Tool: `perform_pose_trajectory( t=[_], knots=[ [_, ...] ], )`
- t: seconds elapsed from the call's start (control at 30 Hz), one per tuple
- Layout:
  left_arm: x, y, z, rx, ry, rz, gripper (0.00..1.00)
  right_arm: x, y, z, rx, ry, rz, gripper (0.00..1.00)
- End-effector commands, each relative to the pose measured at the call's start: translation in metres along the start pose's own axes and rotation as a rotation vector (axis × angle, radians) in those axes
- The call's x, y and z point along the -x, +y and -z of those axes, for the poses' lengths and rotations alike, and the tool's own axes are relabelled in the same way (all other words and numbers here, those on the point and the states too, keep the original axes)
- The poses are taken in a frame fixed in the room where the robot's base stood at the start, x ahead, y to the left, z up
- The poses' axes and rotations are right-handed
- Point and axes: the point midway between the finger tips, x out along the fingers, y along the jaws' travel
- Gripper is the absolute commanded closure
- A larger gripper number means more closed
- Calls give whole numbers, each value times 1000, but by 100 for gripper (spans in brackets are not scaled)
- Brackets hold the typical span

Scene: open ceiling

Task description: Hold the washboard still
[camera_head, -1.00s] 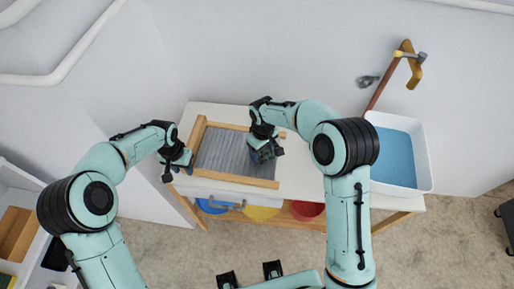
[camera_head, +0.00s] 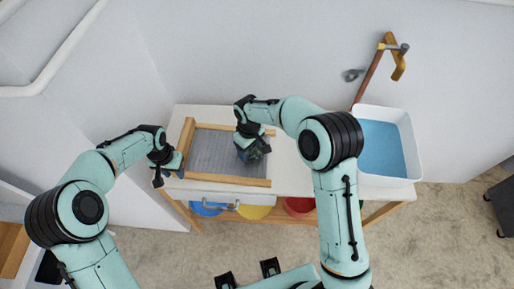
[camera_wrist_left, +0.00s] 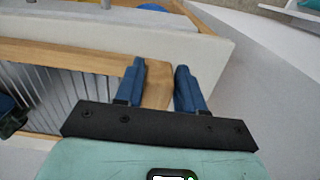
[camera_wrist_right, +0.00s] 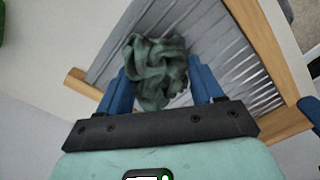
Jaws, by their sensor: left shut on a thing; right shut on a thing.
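The washboard lies on the white table, with a ridged grey metal face (camera_head: 214,152) inside a wooden frame (camera_head: 230,180). My left gripper (camera_head: 170,168) is at its left end; in the left wrist view its blue fingers (camera_wrist_left: 160,88) are on both sides of the rounded end of a wooden rail (camera_wrist_left: 155,93). My right gripper (camera_head: 252,148) is over the right part of the ridged face. It is shut on a crumpled dark green cloth (camera_wrist_right: 157,72), which sits against the ridges in the right wrist view.
A white basin (camera_head: 410,150) of blue water stands at the table's right end, below a wall tap with a brass handle (camera_head: 398,65). Blue, yellow and red bowls (camera_head: 299,206) sit on the shelf beneath. The tabletop (camera_head: 290,178) between washboard and basin is mostly clear.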

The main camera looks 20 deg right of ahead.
Motion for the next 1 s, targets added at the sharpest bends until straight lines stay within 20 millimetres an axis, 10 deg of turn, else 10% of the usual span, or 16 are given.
perform_pose_trajectory(
  t=[0.23,1.0],
  knots=[
    [1,0,1,0,2,0,100,0,-14,18,1,1,0,58],
    [1,0,0,0,2,0,100,0,32,-41,-3,-1,-1,58]
  ],
)
